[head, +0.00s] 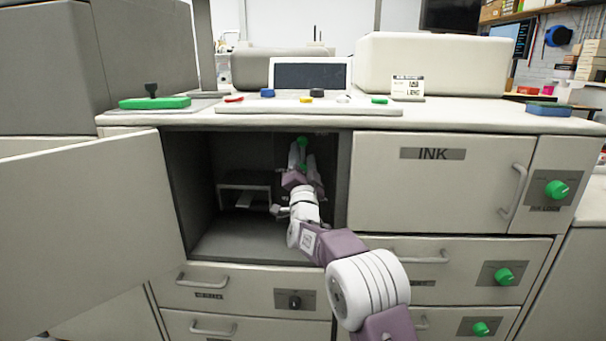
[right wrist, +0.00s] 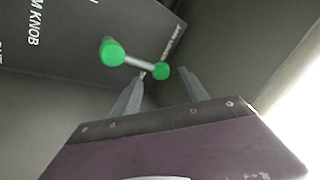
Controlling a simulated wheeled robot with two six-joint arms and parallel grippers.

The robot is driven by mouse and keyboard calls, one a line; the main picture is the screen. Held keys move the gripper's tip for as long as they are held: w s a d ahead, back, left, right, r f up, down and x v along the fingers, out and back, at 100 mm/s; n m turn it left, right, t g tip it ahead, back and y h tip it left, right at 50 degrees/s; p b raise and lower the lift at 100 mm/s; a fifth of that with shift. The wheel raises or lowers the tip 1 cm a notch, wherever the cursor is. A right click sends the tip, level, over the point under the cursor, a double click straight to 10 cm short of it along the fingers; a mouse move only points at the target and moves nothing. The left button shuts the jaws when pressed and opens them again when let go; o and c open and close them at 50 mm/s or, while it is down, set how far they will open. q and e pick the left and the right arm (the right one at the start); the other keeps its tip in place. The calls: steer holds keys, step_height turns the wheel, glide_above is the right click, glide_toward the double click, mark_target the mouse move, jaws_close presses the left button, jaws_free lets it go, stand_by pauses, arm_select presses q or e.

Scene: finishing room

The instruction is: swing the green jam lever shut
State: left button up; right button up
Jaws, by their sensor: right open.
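The green jam lever (right wrist: 138,63) is a pale rod with a green ball at each end, on a dark panel inside the open compartment. In the head view its green parts (head: 302,141) show at the upper right of that compartment, partly hidden by my fingers. My right gripper (head: 302,153) reaches into the compartment. In the right wrist view my right gripper (right wrist: 161,76) is open, with one green ball between or just beyond the fingertips and the other out to the left. I cannot tell whether a finger touches the lever. My left gripper is not in view.
The compartment door (head: 85,225) stands open at the left. The compartment's right wall is close beside my gripper. Inside, a grey bracket (head: 243,190) stands at the left. The closed INK door (head: 425,185) is on the right, with drawers below and green knobs (head: 557,189) at the right edge.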

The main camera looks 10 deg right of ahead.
arm_select(q)
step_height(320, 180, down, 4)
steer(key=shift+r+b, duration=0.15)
steer(key=shift+b, duration=0.95)
arm_select(e)
steer(key=v, duration=0.3)
steer(key=shift+w, duration=0.1)
